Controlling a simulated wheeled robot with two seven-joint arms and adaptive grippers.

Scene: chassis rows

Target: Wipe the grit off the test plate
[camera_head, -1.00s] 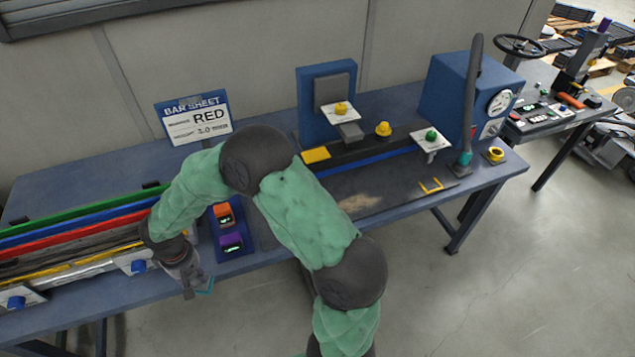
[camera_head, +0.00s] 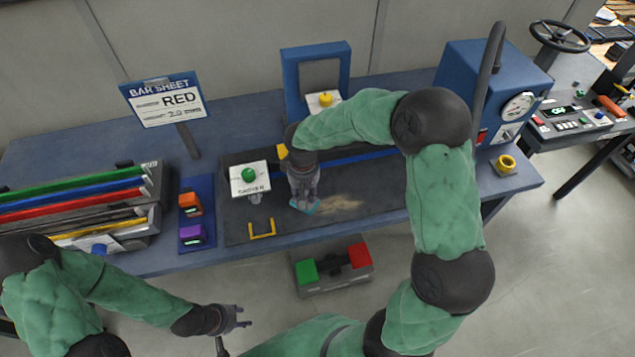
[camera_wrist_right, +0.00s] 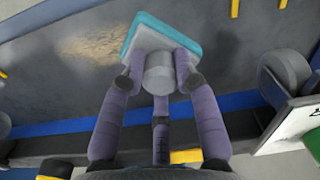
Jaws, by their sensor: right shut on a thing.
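The dark test plate (camera_head: 370,195) lies along the bench front, with a tan patch of grit (camera_head: 340,203) on it. The grit also shows in the wrist view (camera_wrist_right: 95,45). My right gripper (camera_head: 304,198) is shut on the grey handle of a wiper (camera_head: 309,208) with a teal pad (camera_wrist_right: 137,30). The wiper is over the plate, just left of the grit in the head view; I cannot tell whether it touches the plate. My left gripper (camera_head: 240,317) is open and empty, low in front of the bench. My right arm hides the plate's right end.
A head with a green knob (camera_head: 249,175) and a yellow bracket (camera_head: 262,230) stand at the plate's left end. A blue frame (camera_head: 288,80) rises behind. A bar rack (camera_head: 150,215) is left, a blue gauge box (camera_head: 468,75) right. A red-and-green pedal box (camera_head: 333,278) is on the floor.

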